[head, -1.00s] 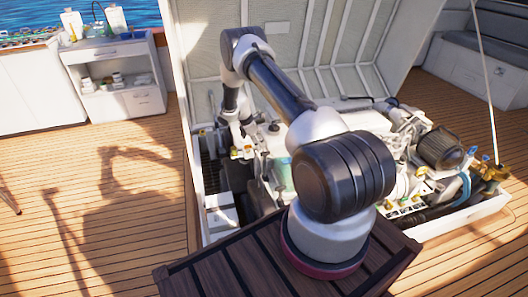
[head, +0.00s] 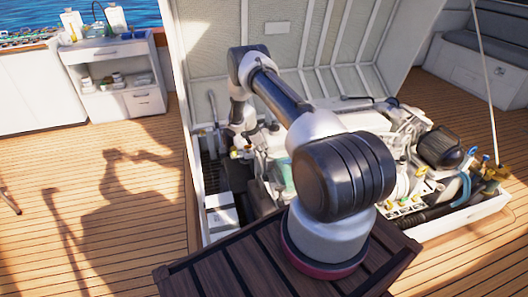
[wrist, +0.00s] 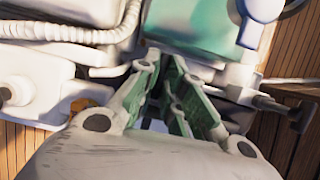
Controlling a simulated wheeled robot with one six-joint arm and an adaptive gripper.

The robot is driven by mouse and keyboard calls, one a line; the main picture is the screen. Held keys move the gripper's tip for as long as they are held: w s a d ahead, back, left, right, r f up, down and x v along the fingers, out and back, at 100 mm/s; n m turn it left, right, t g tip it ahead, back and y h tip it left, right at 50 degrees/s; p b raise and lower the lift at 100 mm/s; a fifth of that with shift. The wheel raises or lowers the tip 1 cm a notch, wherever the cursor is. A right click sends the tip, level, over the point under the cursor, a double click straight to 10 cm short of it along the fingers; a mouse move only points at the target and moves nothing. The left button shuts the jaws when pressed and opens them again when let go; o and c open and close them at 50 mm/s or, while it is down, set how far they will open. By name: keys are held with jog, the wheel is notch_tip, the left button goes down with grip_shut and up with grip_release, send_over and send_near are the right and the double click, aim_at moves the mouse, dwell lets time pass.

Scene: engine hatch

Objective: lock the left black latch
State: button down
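I cannot pick out the left black latch with certainty. In the wrist view a dark T-shaped handle (wrist: 300,116) on a grey stem lies right of my gripper, apart from it; I cannot tell whether it is the latch. My gripper (wrist: 165,68) points into the engine bay, its two fingers converging with their tips close together. A narrow gap shows between the green pads, with nothing clearly held there. In the head view my gripper (head: 241,145) is small and partly lost among engine parts at the bay's left side.
The green engine part (wrist: 195,25) and a ribbed white hose (wrist: 60,32) lie close ahead of the fingers. The raised hatch lid (head: 330,45) stands behind the arm. The engine (head: 400,150) fills the bay's right. A white cabinet (head: 115,85) stands left beyond open deck.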

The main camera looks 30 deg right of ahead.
jog(key=shift+m, duration=0.3)
jog(key=m+g, duration=0.1)
jog(key=m, duration=0.2)
jog(key=shift+w+g, duration=0.15)
jog(key=shift+g, duration=0.15)
jog(key=m+y, duration=0.1)
jog(key=m, duration=0.1)
jog(key=m+g, duration=0.1)
jog(key=m, duration=0.1)
jog(key=shift+d+m+y, duration=0.15)
jog(key=shift+m+y, duration=0.25)
jog(key=m+y, duration=0.1)
jog(key=m, duration=0.3)
jog(key=shift+w+d+m+g+y, duration=0.1)
jog(key=shift+m+g+y, duration=0.2)
jog(key=shift+y, duration=0.1)
jog(key=m+y, duration=0.1)
jog(key=m, duration=0.3)
jog(key=shift+m+y, duration=0.4)
jog(key=c, duration=1.5)
grip_release()
